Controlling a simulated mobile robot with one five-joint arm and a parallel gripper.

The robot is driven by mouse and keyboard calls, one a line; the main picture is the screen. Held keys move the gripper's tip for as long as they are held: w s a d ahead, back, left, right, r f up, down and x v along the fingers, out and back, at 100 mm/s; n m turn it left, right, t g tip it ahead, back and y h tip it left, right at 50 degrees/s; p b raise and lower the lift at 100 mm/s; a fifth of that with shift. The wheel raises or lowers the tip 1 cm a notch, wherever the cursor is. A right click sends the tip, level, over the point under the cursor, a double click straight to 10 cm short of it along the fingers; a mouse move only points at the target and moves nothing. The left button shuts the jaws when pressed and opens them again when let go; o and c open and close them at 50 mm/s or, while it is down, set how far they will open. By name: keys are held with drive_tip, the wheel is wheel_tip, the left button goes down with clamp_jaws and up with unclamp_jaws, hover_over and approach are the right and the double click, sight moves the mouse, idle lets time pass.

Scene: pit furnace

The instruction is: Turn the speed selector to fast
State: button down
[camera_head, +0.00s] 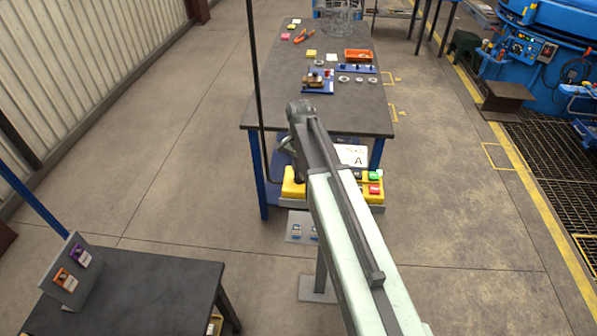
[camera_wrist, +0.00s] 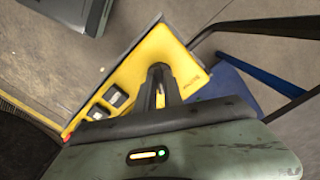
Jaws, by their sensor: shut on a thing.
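A yellow control box (camera_head: 293,189) stands in front of the dark workbench, partly hidden behind my arm in the head view. A green button (camera_head: 375,175) and a red button (camera_head: 375,189) show at its right end. In the wrist view the yellow box (camera_wrist: 190,70) lies under my gripper (camera_wrist: 160,72). The dark jaws reach down to its face and are shut on the speed selector, which they mostly hide. Its pointer and markings cannot be read.
The workbench (camera_head: 262,105) behind the box carries an orange tray (camera_head: 358,55), small parts and notes. A white card marked A (camera_head: 352,156) stands behind the box. A dark table (camera_head: 150,290) is at the lower left. Open floor (camera_head: 460,210) lies to the right.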

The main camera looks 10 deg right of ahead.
drive_tip(key=shift+a, duration=0.1)
drive_tip(key=c, duration=1.5)
unclamp_jaws()
drive_tip(key=shift+o, duration=0.2)
wheel_tip(320, 180, up, 8)
drive_tip(key=p, duration=0.8)
drive_tip(key=shift+f, duration=0.1)
